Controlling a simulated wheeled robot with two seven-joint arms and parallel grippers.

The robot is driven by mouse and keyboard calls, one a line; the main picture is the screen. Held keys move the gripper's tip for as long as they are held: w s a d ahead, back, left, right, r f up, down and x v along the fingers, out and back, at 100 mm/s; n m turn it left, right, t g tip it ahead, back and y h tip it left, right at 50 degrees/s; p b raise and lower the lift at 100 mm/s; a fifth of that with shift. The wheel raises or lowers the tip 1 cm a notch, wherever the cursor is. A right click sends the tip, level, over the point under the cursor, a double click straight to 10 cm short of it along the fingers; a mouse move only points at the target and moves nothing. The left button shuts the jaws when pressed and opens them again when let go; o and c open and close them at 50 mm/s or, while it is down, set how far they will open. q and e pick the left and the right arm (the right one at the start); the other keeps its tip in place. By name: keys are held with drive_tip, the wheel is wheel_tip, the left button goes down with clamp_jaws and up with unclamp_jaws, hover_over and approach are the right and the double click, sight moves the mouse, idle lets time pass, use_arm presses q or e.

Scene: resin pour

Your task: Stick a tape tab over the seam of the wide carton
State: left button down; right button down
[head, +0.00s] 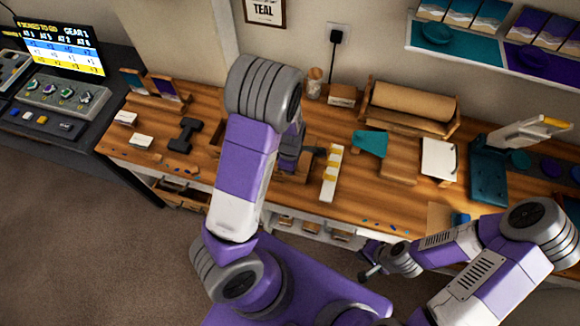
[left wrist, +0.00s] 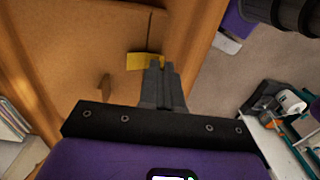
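The wide carton shows as a brown surface (left wrist: 85,45) filling the upper left of the left wrist view, with a dark seam line running down towards my fingertips. My left gripper (left wrist: 157,72) is shut on a small yellow tape tab (left wrist: 140,62), which lies across the line of the seam. I cannot tell whether the tab touches the carton. In the head view my left arm and gripper (head: 290,155) hide much of the carton (head: 296,177). A white strip with yellow tabs (head: 330,175) lies to its right. My right gripper (head: 368,272) is off the table's front edge, its fingers too small to read.
A teal stand (head: 488,170) is at right.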

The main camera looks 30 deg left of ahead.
use_arm(q)
drive_tip(key=shift+f, duration=0.35)
idle(0.7)
drive_tip(key=c, duration=1.8)
unclamp_jaws()
drive_tip(key=o, duration=0.5)
drive_tip(key=shift+o, duration=0.2)
drive_tip(key=shift+r, duration=0.15)
wheel_tip(320, 180, up, 8)
drive_tip(key=p, duration=0.7)
drive_tip(key=shift+p, duration=0.35)
